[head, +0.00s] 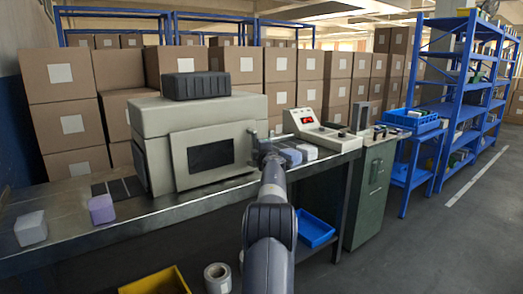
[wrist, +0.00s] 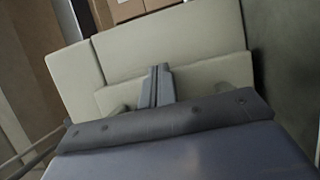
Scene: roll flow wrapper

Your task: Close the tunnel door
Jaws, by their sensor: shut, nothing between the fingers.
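The beige wrapping machine (head: 150,117) stands on the conveyor table. Its tunnel door (head: 178,160) is a pale front panel with a dark window (head: 210,155). The door covers much of the front; I cannot tell whether it is fully flush with the housing. My gripper (head: 257,140) is at the door's right edge in the head view, partly hidden by my arm. In the wrist view my gripper (wrist: 158,72) has its fingers together and empty, in front of pale beige panels (wrist: 205,80). I cannot tell whether the fingertips touch the door.
A black box (head: 198,86) sits on top of the machine. A control panel (head: 318,128) and small packs (head: 290,156) are to the right. A purple pack (head: 102,209) and a white pack (head: 31,229) lie on the left conveyor. A blue bin (head: 316,229) is below the table.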

